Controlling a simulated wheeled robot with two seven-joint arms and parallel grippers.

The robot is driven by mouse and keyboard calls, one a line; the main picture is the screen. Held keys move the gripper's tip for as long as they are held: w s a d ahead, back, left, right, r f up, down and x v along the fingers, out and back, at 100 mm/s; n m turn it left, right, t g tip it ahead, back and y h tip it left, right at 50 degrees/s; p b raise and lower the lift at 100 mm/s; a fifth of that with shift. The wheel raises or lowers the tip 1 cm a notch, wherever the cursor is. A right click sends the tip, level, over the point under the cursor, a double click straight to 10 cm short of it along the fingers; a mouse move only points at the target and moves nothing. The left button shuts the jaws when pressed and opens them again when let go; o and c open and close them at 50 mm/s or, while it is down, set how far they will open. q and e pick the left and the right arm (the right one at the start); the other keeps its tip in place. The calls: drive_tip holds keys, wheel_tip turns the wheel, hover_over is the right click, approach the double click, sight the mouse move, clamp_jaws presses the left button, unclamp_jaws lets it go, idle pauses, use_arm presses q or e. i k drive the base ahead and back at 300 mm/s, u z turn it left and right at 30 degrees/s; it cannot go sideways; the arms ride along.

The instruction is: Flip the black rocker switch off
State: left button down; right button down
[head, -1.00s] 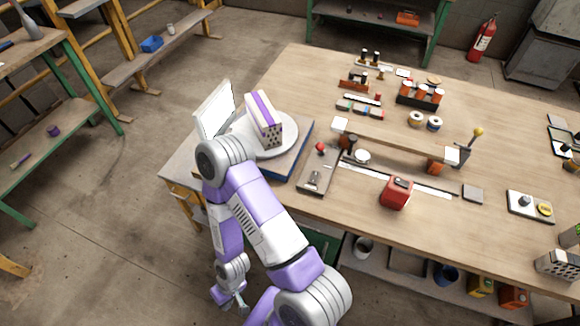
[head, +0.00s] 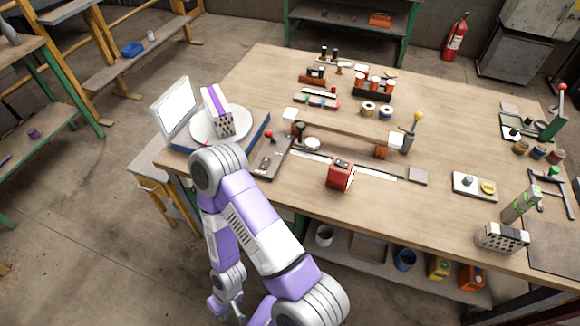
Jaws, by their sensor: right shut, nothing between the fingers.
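A red box (head: 340,177) stands near the front edge of the table, with a small black part (head: 343,163) on its top that looks like a rocker switch. Which way it is tipped is too small to tell. A dark panel (head: 268,161) with small controls and a red knob lies to its left. My right gripper (head: 229,311) hangs low at the bottom of the view, in front of the table and well away from the red box. It is shut and empty.
The wooden table (head: 400,225) has free room in front of the red box. A raised wooden bar (head: 340,126) on blocks stands behind it. A lever with a yellow knob (head: 418,117) stands at right.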

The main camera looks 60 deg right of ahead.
sight(266, 162)
drive_tip(key=k, duration=0.3)
drive_tip(key=z, duration=0.95)
drive_tip(key=i, duration=0.5)
